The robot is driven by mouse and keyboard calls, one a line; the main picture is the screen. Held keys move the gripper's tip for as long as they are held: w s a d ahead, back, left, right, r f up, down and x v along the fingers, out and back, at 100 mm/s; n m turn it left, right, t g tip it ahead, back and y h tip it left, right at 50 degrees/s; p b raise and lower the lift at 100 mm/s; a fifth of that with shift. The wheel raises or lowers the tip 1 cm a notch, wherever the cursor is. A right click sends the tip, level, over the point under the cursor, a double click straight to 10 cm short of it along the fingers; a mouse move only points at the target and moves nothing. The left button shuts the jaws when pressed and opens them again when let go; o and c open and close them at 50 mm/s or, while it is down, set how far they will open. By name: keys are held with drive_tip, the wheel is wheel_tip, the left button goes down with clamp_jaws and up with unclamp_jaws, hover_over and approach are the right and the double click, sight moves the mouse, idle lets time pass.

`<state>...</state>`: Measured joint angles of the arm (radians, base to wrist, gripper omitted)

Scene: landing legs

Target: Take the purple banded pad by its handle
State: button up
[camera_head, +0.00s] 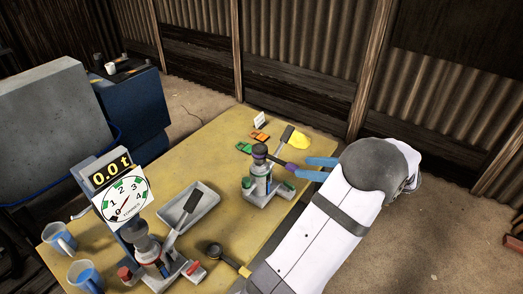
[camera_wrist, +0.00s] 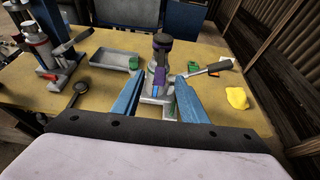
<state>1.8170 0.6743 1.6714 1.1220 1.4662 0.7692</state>
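The purple banded pad (camera_head: 260,151) is a dark round piece with a purple band on top of the right-hand jack (camera_head: 261,180). Its dark handle (camera_head: 275,161) sticks out toward my gripper and ends in purple. In the wrist view the pad (camera_wrist: 162,42) is straight ahead, with the purple handle end (camera_wrist: 160,78) below it. My gripper (camera_head: 302,168) is open, its blue fingers just short of the handle end. In the wrist view the gripper (camera_wrist: 158,80) has a finger on each side of the handle line, with gaps. Contact is not visible.
A grey lever (camera_head: 287,134) rises behind the jack near a yellow lump (camera_head: 299,141). A grey tray (camera_head: 190,207), a second jack (camera_head: 150,254) with a dial gauge (camera_head: 122,198), and a dark round-headed tool (camera_head: 215,250) lie left on the yellow table (camera_head: 215,150).

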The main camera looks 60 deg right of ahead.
sight(290, 164)
drive_tip(key=shift+p+x, duration=1.25)
drive_tip(key=shift+x, duration=1.15)
drive_tip(key=shift+w+f, duration=0.1)
drive_tip(key=shift+w, duration=0.4)
drive_tip(key=shift+c, duration=0.6)
clamp_jaws()
